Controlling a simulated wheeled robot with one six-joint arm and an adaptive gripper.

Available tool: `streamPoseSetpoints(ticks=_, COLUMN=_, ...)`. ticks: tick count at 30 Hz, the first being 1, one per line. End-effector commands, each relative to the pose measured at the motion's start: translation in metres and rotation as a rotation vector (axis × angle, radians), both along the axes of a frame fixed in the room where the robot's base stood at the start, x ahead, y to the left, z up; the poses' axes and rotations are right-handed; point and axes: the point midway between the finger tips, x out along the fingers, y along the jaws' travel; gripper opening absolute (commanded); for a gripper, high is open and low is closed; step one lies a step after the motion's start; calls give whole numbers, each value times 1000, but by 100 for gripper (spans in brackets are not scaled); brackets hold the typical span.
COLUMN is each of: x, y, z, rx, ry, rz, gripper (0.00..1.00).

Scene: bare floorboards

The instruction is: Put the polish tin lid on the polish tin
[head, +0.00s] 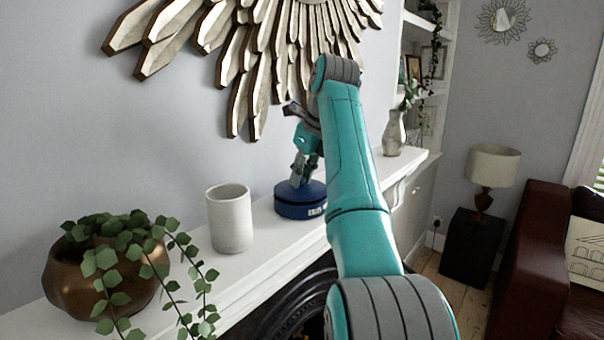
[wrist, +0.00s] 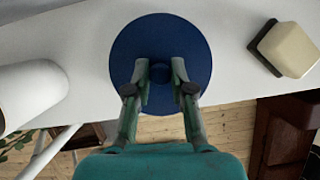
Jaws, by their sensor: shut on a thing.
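The polish tin (head: 300,211) is a low, round, dark blue tin with a pale label, standing on the white mantel shelf. The polish tin lid (head: 312,190) is a flat blue disc directly over the tin, level and seemingly touching its top. I cannot tell if it is fully seated. In the wrist view the lid (wrist: 160,35) is a wide blue disc with a small round knob in its middle, and it hides the tin below. My gripper (wrist: 160,75) is shut on the lid's knob, a finger on each side. It also shows in the head view (head: 297,181), partly behind my arm.
A white cup (head: 230,220) stands left of the tin, with a gap between. A copper pot with a trailing plant (head: 100,275) is at the near left. A grey vase (head: 394,134) stands farther along the mantel. A sunburst mirror frame (head: 262,55) hangs on the wall above.

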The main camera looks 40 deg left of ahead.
Motion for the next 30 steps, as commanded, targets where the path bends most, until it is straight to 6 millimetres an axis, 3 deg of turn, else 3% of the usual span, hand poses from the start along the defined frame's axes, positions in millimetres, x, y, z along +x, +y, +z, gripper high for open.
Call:
streamPoseSetpoints(ticks=23, x=0, y=0, z=-10, rx=0, ry=0, rz=0, gripper=0)
streamPoseSetpoints(ticks=24, x=0, y=0, z=-10, rx=0, ry=0, rz=0, gripper=25)
streamPoseSetpoints(ticks=27, x=0, y=0, z=-10, rx=0, ry=0, rz=0, gripper=50)
streamPoseSetpoints(ticks=30, x=0, y=0, z=-10, rx=0, ry=0, rz=0, gripper=52)
